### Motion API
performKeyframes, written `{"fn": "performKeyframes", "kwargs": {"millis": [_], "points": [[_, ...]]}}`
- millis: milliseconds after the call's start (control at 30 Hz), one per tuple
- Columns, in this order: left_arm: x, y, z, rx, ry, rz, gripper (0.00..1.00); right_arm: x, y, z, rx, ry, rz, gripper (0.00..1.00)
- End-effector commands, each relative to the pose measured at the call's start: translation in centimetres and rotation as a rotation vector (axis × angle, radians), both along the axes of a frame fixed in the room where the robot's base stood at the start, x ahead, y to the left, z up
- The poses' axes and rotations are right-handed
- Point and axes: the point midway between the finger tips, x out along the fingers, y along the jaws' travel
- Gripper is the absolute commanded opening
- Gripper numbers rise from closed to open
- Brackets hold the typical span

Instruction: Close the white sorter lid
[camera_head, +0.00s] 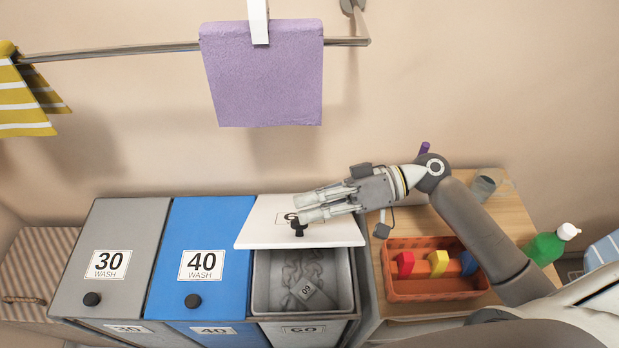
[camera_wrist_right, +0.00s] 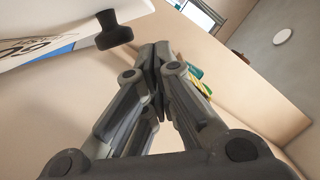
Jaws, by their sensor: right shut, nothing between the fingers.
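The white sorter lid (camera_head: 345,233) is raised and tilted back above its bin, its black knob (camera_head: 298,228) at the front. The white bin (camera_head: 258,285) stands open below it, with grey cloth (camera_head: 305,268) and a tag marked 60 inside. My right gripper (camera_head: 302,206) is over the lid's upper face, close behind the knob, its fingers shut and empty. In the right wrist view the shut fingers (camera_wrist_right: 160,50) are beside the knob (camera_wrist_right: 113,30) and the lid (camera_wrist_right: 60,25). I cannot tell whether they touch the lid. My left gripper is not in view.
The grey lid marked 30 (camera_head: 125,225) and the blue lid marked 40 (camera_head: 208,232) are shut. An orange crate (camera_head: 430,292) with colored items and a green bottle (camera_head: 545,247) stand at the right. A purple cloth (camera_head: 262,80) hangs from the rail (camera_head: 120,50) above.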

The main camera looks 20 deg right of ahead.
Motion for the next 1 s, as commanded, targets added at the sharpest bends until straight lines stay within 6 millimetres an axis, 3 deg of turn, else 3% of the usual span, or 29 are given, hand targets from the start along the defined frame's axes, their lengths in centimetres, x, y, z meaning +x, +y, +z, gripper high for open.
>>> {"fn": "performKeyframes", "kwargs": {"millis": [33,400,633,1000], "points": [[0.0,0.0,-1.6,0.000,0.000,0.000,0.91,-1.0,0.3,-1.6,-0.009,-0.026,0.002,0.00],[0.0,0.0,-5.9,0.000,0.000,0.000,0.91,-4.9,1.4,-5.6,-0.058,-0.199,0.000,0.00],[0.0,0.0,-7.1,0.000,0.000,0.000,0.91,-6.0,1.7,-6.7,-0.072,-0.249,0.000,0.00],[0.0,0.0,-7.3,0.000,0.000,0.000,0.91,-6.2,1.8,-6.9,-0.076,-0.265,0.000,0.00]]}}
